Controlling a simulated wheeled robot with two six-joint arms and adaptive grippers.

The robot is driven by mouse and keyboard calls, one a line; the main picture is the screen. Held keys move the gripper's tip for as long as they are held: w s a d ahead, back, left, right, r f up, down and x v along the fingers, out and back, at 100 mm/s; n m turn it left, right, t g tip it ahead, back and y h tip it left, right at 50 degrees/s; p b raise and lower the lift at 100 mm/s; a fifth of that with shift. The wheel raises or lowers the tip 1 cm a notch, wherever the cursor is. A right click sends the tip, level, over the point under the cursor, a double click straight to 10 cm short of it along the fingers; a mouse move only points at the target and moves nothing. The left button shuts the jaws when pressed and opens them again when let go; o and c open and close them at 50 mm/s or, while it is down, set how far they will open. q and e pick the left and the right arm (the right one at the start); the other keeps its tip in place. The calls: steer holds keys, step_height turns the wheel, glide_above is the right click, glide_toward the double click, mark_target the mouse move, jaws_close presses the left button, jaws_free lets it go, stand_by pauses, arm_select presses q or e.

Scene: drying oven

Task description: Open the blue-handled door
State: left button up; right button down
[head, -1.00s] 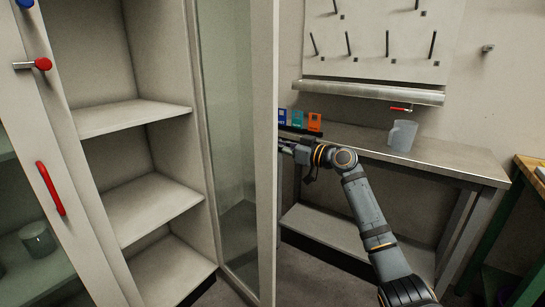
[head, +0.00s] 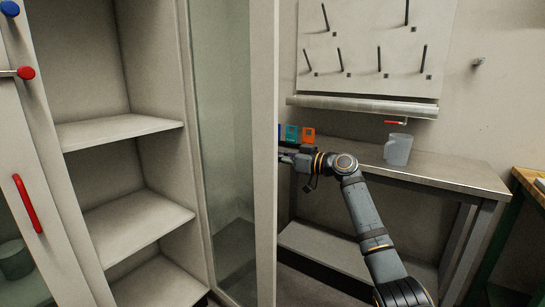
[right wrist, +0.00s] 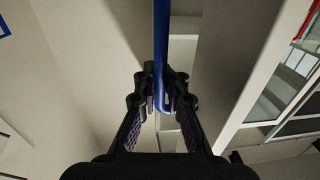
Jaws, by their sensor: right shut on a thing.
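The door with the glass panel (head: 226,150) stands open in the middle of the head view, its pale frame edge (head: 264,150) towards me. The blue handle (right wrist: 161,45) shows as a vertical bar in the right wrist view. My right gripper (right wrist: 164,100) is shut on its lower part, one finger on each side. My left gripper is not in view.
Left of the open door are bare cabinet shelves (head: 130,128). A red-handled door (head: 27,203) stands at far left. Right of the door, a bench (head: 440,178) holds a translucent jug (head: 398,149) and coloured boxes (head: 308,135). A pegboard (head: 370,50) hangs above.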

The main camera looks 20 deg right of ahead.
steer(key=c, duration=1.5)
jaws_free()
steer(key=shift+d+f, duration=0.1)
steer(key=shift+d, duration=0.15)
steer(key=shift+o, duration=0.3)
steer(key=shift+a, duration=0.1)
steer(key=shift+s, duration=0.1)
steer(key=v, duration=1.2)
